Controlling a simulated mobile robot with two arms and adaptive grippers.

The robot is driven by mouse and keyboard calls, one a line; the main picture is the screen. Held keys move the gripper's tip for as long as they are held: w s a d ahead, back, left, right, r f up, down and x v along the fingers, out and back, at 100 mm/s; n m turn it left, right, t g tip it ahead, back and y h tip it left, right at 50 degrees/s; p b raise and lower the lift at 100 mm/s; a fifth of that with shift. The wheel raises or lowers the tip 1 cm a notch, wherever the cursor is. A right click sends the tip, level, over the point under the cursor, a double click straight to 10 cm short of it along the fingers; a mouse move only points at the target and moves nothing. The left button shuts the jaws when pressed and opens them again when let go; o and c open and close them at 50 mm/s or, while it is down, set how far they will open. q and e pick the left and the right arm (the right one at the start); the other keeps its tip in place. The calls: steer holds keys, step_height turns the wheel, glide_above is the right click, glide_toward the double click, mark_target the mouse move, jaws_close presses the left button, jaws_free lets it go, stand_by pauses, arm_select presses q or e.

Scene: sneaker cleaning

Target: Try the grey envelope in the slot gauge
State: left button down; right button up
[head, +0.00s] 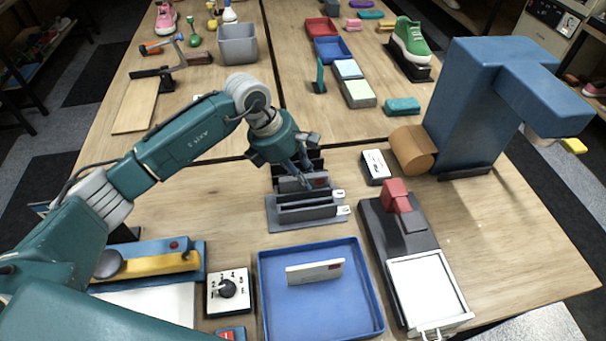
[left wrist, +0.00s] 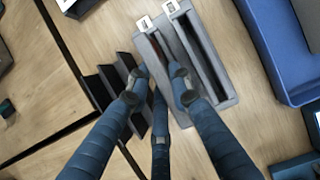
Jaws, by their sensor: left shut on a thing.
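The slot gauge (head: 300,222) is a grey block with two long slots and small white labels at its right end; it also shows in the left wrist view (left wrist: 222,90). My left gripper (head: 303,178) is over the rear slot, shut on the grey envelope (head: 319,182), which has a reddish mark. The envelope stands on edge, lined up with that slot. How deep it sits is hidden. In the left wrist view my left gripper (left wrist: 161,78) has its fingers on either side of the slot nearer the black rack. The front slot looks empty. My right gripper is not in view.
A black rack (left wrist: 102,88) stands right behind the gauge. A blue tray (head: 262,290) in front holds a pale envelope (head: 315,271). A dial box (head: 228,291) is at left, a black device with a red block (head: 397,195) at right, and a tall blue machine (head: 465,100) beyond.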

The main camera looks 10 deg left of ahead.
arm_select(q)
steer(key=c, duration=1.5)
jaws_free()
steer(key=v, duration=1.2)
